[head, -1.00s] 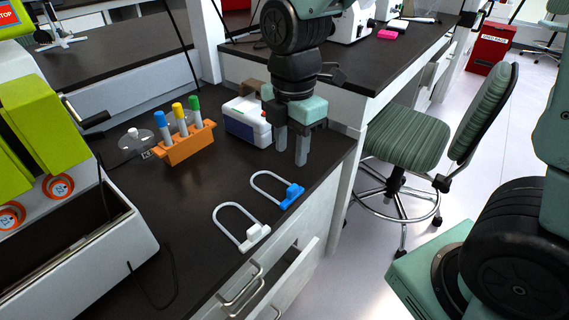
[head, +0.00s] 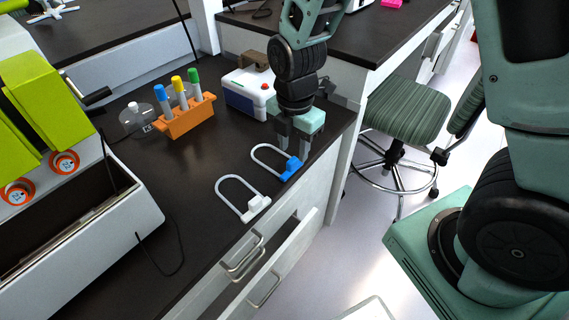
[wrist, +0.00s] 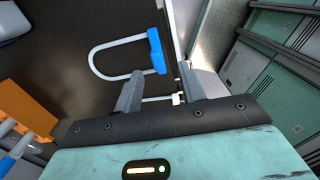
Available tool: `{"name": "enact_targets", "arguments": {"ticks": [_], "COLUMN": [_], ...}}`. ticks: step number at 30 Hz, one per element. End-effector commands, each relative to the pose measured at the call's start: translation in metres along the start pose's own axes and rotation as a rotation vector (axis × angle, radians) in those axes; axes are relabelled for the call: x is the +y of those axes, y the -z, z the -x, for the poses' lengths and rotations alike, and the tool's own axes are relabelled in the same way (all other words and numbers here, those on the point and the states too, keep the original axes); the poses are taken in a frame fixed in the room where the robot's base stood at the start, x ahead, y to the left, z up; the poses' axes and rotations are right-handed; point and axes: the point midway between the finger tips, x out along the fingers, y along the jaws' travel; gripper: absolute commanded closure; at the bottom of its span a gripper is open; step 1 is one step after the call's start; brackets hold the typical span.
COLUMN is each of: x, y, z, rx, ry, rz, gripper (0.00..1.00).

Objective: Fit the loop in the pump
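Two U-shaped loops lie flat on the dark bench. One is a white tube with a blue connector (head: 291,167); the other has a white connector (head: 257,206). My gripper (head: 292,150) is open and empty, pointing down just behind the blue connector, apart from it. In the wrist view, the blue connector (wrist: 156,50) is just beyond my open fingers (wrist: 160,85). The white-connector loop is mostly hidden behind my gripper there. A green and white machine (head: 45,100) with orange-ringed knobs stands at the left; I cannot tell which part is the pump.
An orange rack (head: 186,122) with several capped tubes and a white and blue box (head: 248,95) stand behind the loops. A black cable lies near the machine. A drawer (head: 265,270) is partly open below the bench's front edge. A green chair (head: 402,105) stands right.

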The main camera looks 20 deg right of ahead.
Motion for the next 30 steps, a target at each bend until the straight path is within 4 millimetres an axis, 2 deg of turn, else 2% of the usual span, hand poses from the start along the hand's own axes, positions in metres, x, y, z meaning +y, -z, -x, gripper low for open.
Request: {"name": "enact_targets", "arguments": {"ticks": [4,12,22,26,27,30], "x": [0.001,0.003,0.003,0.003,0.003,0.003], "y": [0.000,-0.002,-0.002,-0.002,-0.002,-0.002], "z": [-0.011,-0.048,-0.054,-0.054,-0.054,-0.054], "rx": [0.001,0.000,-0.001,0.000,0.000,0.000], "ry": [0.002,0.002,-0.001,-0.001,-0.001,-0.001], "rz": [0.000,-0.001,0.000,0.000,0.000,0.000], "gripper": [0.60,0.60,0.60,0.96,1.00,1.00]}}
